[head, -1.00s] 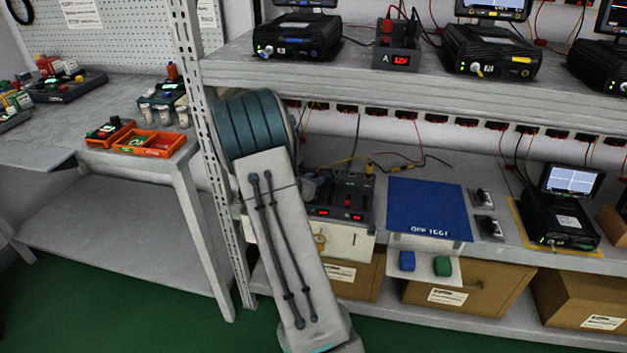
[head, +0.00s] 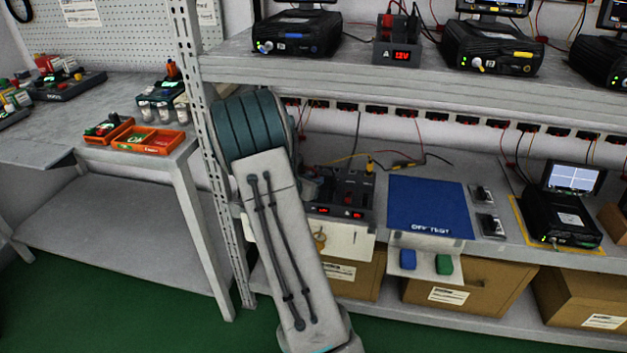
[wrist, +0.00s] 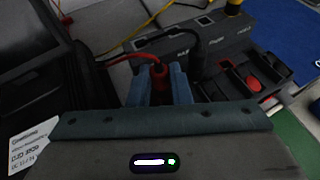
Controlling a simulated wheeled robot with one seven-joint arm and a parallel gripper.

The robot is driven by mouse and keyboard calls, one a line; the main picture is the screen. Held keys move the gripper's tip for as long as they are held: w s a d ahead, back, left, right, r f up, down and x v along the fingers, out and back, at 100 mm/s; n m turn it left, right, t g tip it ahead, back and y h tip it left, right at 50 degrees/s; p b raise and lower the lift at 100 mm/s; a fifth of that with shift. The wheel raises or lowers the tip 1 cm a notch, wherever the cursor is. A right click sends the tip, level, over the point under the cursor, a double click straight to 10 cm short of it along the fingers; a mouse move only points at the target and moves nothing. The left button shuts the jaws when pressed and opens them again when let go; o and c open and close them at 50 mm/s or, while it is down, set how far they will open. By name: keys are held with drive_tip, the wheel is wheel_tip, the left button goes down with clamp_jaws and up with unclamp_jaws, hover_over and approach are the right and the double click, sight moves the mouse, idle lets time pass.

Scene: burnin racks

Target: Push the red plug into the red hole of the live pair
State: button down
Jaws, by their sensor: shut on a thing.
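In the wrist view my gripper (wrist: 158,88) has its two blue-grey fingers closed on a red plug (wrist: 158,70), whose red cable runs off to the upper left. The fingers and plug are at the near left side of a dark grey power block (wrist: 220,38). I cannot tell whether the plug's tip touches a hole. A black plug (wrist: 197,64) on a black cable stands at the block just right of my gripper. The red hole cannot be made out. In the head view the power block (head: 352,190) shows two small red displays; my arm hides the gripper there.
Red rocker switches (wrist: 262,68) are at the block's right in the wrist view, and a yellow plug (wrist: 234,7) stands at its back. A dark device fills the wrist view's left. In the head view, a blue mat (head: 428,205) lies clear beside the block, below an upper shelf (head: 330,72).

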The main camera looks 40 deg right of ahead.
drive_tip(key=shift+f, duration=0.15)
drive_tip(key=c, duration=0.9)
unclamp_jaws()
drive_tip(key=shift+o, duration=0.2)
drive_tip(key=shift+r+p, duration=1.75)
drive_tip(key=shift+r, duration=1.05)
